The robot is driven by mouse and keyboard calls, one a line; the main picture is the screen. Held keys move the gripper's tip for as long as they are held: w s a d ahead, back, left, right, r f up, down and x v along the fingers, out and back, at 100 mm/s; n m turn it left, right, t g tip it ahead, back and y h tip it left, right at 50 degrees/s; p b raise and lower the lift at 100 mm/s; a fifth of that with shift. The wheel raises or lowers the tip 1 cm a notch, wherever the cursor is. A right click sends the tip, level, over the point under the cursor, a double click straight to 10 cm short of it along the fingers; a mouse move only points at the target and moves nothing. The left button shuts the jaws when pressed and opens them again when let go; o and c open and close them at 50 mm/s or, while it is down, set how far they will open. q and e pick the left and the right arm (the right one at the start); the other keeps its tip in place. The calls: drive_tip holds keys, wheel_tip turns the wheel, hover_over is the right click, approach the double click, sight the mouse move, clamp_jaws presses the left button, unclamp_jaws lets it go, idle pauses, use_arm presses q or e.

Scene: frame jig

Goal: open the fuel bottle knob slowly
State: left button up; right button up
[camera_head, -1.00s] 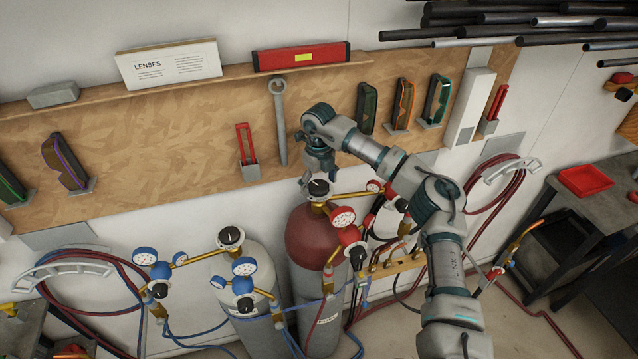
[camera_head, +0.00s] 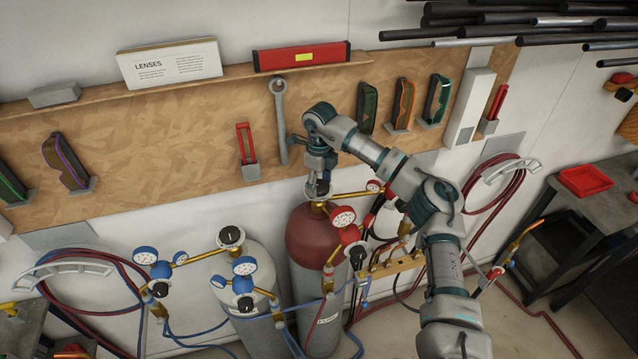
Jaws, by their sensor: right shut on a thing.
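The fuel bottle (camera_head: 318,238) is a tall cylinder with a dark red top and a grey body, standing against the wall. Its knob sits on the brass valve at the top and is mostly hidden by my right gripper (camera_head: 318,191). My right gripper points down over the valve and is shut on the knob. The arm reaches in from the lower right. My left gripper is not in view.
A grey bottle (camera_head: 262,272) with a black knob (camera_head: 231,236) and blue gauges stands to the left. Red gauges (camera_head: 342,217) and hoses sit close to the right of the fuel bottle. A wrench (camera_head: 280,120) hangs on the wooden board behind my gripper.

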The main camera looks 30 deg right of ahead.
drive_tip(key=n, duration=0.3)
drive_tip(key=shift+d+n, duration=0.1)
drive_tip(key=shift+n, duration=0.3)
drive_tip(key=n, duration=0.4)
drive_tip(key=shift+w+n, duration=0.1)
drive_tip(key=shift+n, duration=0.2)
drive_tip(key=n, duration=0.8)
drive_tip(key=shift+w, duration=0.1)
drive_tip(key=n, duration=0.5)
drive_tip(key=shift+w+n, duration=0.1)
drive_tip(key=shift+n, duration=0.2)
drive_tip(key=n, duration=0.4)
drive_tip(key=shift+r+n, duration=0.1)
drive_tip(key=shift+n, duration=0.3)
drive_tip(key=shift+w, duration=0.1)
